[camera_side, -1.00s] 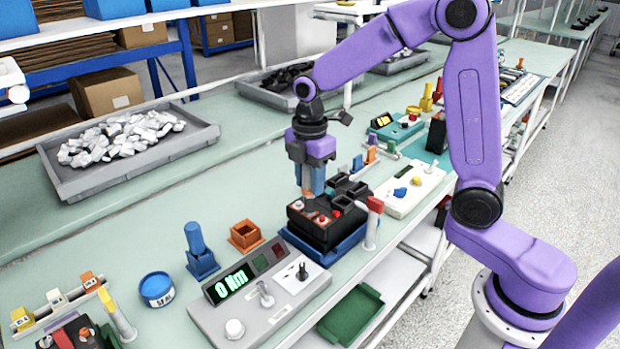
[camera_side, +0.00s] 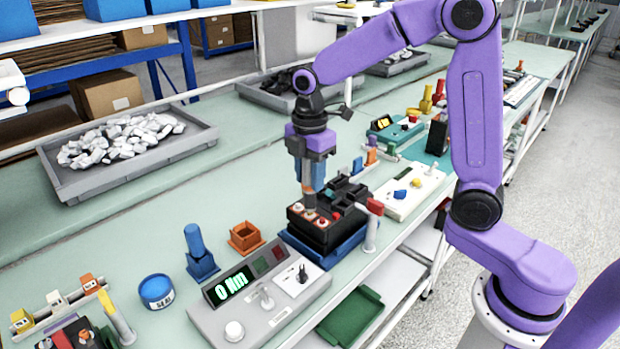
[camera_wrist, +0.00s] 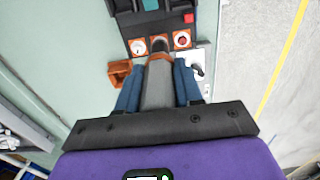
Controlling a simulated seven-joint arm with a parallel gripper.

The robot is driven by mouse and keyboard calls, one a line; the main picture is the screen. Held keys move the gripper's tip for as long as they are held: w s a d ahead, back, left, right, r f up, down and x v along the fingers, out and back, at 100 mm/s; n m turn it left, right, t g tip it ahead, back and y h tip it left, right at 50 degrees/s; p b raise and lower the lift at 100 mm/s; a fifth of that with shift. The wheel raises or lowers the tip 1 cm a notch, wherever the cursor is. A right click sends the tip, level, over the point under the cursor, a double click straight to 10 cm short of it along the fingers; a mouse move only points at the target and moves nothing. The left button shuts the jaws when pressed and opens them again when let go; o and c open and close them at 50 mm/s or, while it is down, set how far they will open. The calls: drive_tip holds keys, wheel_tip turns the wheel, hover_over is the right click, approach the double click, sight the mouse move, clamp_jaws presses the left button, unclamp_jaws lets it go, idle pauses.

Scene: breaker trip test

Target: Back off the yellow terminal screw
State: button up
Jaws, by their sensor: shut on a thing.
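The black breaker (camera_side: 318,236) sits on a blue base near the front of the bench, with a row of orange-framed terminals along its top. In the wrist view, the left terminal (camera_wrist: 138,47) has a pale screw and the right terminal (camera_wrist: 182,40) a red one. My gripper (camera_side: 312,184) is shut on a driver with a grey body (camera_wrist: 158,88) and an orange-brown lower part, pointing down. The driver's end is over the middle terminal and hides its screw, so I cannot tell that screw's colour or whether the tip touches it.
A grey meter box (camera_side: 262,300) reading 0 Nm stands in front of the breaker. A red-topped post (camera_side: 372,230) stands close to its right. An orange holder (camera_side: 245,238) and a blue holder (camera_side: 202,264) stand to the left.

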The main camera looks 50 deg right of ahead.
drive_tip(key=shift+r, duration=2.3)
